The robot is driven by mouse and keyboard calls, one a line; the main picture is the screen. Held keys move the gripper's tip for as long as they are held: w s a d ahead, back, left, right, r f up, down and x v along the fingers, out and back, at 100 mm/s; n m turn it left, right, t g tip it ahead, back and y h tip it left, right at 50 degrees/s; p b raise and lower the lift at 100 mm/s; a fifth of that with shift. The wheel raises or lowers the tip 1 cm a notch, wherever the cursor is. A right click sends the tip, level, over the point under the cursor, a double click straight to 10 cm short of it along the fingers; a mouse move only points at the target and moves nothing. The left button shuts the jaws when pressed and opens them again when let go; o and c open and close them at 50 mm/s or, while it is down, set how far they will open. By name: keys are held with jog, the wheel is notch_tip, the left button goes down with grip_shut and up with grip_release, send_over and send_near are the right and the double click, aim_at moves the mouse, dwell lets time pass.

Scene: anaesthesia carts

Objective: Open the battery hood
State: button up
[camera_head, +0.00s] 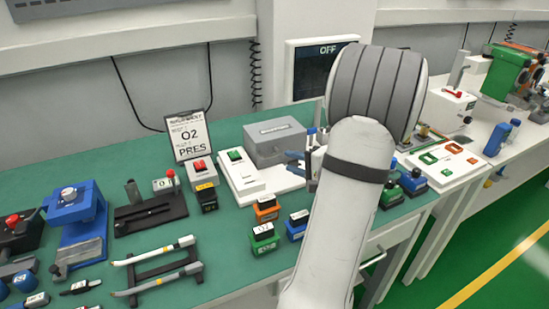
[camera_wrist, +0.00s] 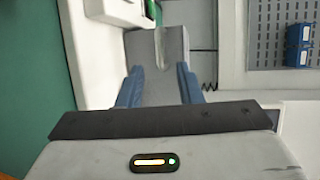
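The battery hood, a grey box (camera_head: 275,140), sits closed on a white base (camera_head: 285,182) at the back middle of the green table. My gripper (camera_head: 303,146) is at its right side in the head view, with dark blue fingers pointing at it; my arm hides part of this area. In the wrist view the grey hood (camera_wrist: 158,88) shows between the two blue fingers of my gripper (camera_wrist: 159,70). The fingers are apart. Whether they touch the hood I cannot tell.
A green-switched white block (camera_head: 238,170) stands left of the hood, and an O2 PRES sign (camera_head: 188,136) further left. Orange (camera_head: 266,208), green (camera_head: 264,238) and blue (camera_head: 297,225) small blocks stand in front. A dark OFF screen (camera_head: 310,72) is behind.

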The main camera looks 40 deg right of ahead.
aim_at(272, 156)
jog(key=x, duration=0.6)
jog(key=shift+w+a+p, duration=0.15)
jog(key=shift+w+p, duration=0.1)
jog(key=shift+p, duration=0.1)
grip_shut()
